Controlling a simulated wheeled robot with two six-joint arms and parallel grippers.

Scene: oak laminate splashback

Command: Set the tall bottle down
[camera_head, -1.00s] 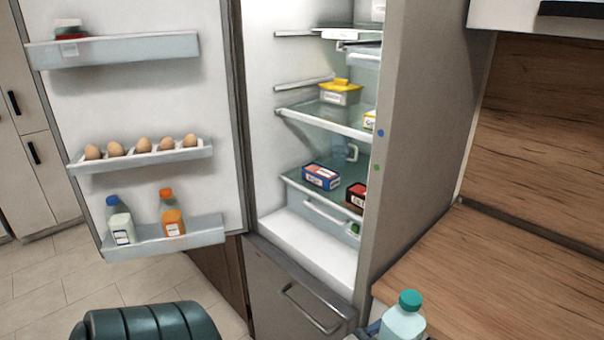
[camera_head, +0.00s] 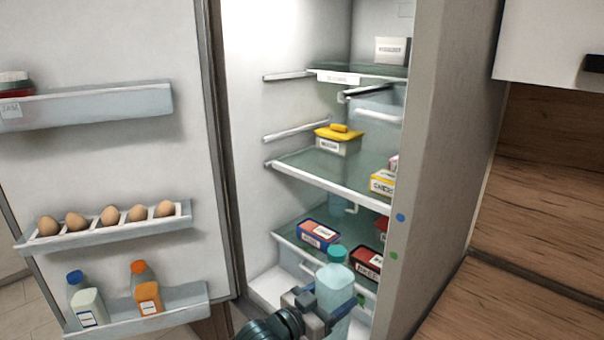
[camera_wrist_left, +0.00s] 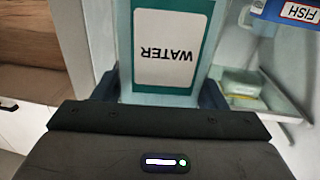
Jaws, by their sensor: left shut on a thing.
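The tall bottle (camera_head: 334,284) is pale blue with a teal cap. It is upright at the fridge opening, in front of the lower shelf. My left gripper (camera_head: 318,302) is shut around its body. In the left wrist view the bottle (camera_wrist_left: 172,50) fills the space between the two dark fingers, its white "WATER" label upside down. The bottle's lower part is out of frame in the head view, so what is under it cannot be seen. My right gripper is not in view.
A blue-and-red box (camera_head: 319,234) and a red box (camera_head: 366,262) sit on the lower shelf (camera_head: 290,237), close behind the bottle. A yellow-lidded tub (camera_head: 338,141) is on the shelf above. The open door with eggs (camera_head: 110,216) and bottles stands left; the fridge side wall (camera_head: 440,150) stands right.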

